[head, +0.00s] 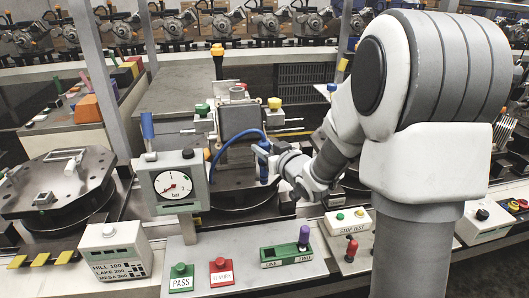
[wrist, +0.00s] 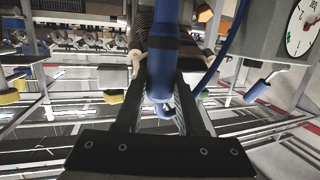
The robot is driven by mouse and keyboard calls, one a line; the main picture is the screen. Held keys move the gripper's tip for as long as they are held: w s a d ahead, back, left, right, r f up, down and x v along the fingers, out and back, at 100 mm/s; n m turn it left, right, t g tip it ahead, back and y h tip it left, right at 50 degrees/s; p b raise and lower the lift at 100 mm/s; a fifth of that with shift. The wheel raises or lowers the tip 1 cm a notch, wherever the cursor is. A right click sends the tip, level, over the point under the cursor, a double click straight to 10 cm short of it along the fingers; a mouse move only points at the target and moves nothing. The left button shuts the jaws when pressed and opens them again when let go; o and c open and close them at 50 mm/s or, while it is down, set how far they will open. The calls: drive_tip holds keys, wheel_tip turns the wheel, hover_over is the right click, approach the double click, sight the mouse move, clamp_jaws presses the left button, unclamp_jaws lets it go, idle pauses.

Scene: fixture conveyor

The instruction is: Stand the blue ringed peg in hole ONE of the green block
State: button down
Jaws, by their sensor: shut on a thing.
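My gripper (head: 266,160) is shut on the blue ringed peg (head: 262,153), in front of the grey fixture and well above the front bench. In the wrist view the peg (wrist: 163,65) stands lengthwise between the fingers, with a dark band around it. Its far end is partly hidden. The green block (head: 286,259) lies on the grey front bench, below and apart from my gripper. A purple peg (head: 304,237) stands at its right end. The left part of the block shows a dark hole; its small labels are hard to read.
A blue hose (head: 228,139) arches close beside my gripper. A gauge box (head: 173,183) with a blue handle (head: 147,126) stands to the left. Green PASS (head: 181,278) and red (head: 221,274) button boxes sit left of the block. A grey clamp fixture (head: 240,118) stands behind.

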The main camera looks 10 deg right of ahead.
drive_tip(key=s+f+n+g+y+b, duration=0.1)
drive_tip(key=s+f+n+y+b, duration=0.1)
drive_tip(key=f+b, duration=0.5)
drive_tip(key=s+f+n+g+y+b, duration=0.2)
drive_tip(key=s+f+y+b, duration=0.2)
drive_tip(key=f+b, duration=0.4)
drive_tip(key=shift+s+d+n, duration=0.3)
drive_tip(key=shift+s+n, duration=0.1)
drive_tip(key=shift+s, duration=0.2)
drive_tip(key=shift+p, duration=0.6)
wheel_tip(320, 180, down, 7)
drive_tip(key=b, duration=0.4)
drive_tip(key=shift+f+b, duration=0.2)
drive_tip(key=shift+b, duration=0.15)
drive_tip(key=shift+f, duration=0.25)
drive_tip(key=shift+f+b, duration=1.25)
drive_tip(key=shift+f, duration=1.2)
